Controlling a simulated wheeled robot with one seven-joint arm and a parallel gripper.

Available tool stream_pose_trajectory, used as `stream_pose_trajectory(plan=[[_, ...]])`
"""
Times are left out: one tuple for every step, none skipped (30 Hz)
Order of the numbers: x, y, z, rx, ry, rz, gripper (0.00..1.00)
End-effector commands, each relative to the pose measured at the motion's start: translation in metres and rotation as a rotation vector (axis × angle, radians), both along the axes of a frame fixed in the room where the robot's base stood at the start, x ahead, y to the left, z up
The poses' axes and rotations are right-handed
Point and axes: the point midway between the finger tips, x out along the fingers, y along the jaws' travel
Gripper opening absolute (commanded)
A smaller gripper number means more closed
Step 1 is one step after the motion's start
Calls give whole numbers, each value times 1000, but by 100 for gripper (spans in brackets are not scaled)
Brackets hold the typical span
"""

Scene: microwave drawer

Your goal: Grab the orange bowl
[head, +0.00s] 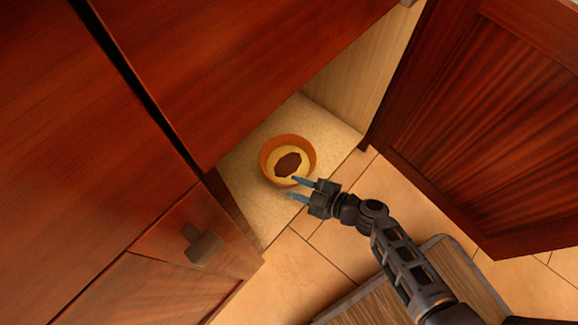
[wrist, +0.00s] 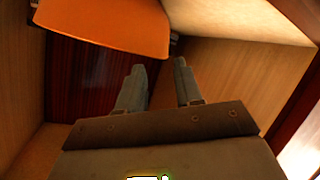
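The orange bowl (head: 290,141) sits on the light floor panel of an open cabinet, with a yellow and dark brown pattern inside. In the wrist view an orange surface (wrist: 105,25), most likely the bowl's side, fills the upper left. My gripper (head: 291,187) reaches in from the lower right. Its two bluish fingers are apart with nothing between them. In the head view one fingertip overlaps the bowl's lower right rim and the other lies just below it. I cannot tell whether they touch. In the wrist view the fingers (wrist: 158,72) point right of the orange surface.
An open reddish wood door (head: 480,110) stands at the right. A closed cabinet front (head: 230,60) overhangs the bowl at the upper left. A drawer with a dark handle (head: 203,246) is at the lower left. Tiled floor (head: 290,280) is bare in front of the cabinet.

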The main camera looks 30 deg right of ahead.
Motion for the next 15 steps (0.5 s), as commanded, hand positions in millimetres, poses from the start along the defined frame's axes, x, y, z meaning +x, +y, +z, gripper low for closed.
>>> stream_pose_trajectory(plan=[[5, 3, -2, 0, -1, 3, 35], [8, 5, -4, 1, 0, 3, 35], [11, 7, -5, 0, 1, 3, 35], [13, 8, -6, -1, 1, 2, 35], [16, 9, -7, -1, 1, 2, 35], [19, 10, -9, -1, 1, 3, 35], [21, 12, -11, 0, 2, 2, 35], [24, 13, -12, 1, 1, 3, 35], [30, 16, -15, -1, 1, 2, 35], [33, 17, -18, -2, 1, 3, 35], [37, 19, -19, -2, 1, 3, 35], [42, 22, -22, -1, 1, 3, 35], [45, 23, -23, 0, 2, 2, 35], [48, 25, -24, -1, 2, 2, 35], [51, 27, -25, -1, 1, 3, 35]])
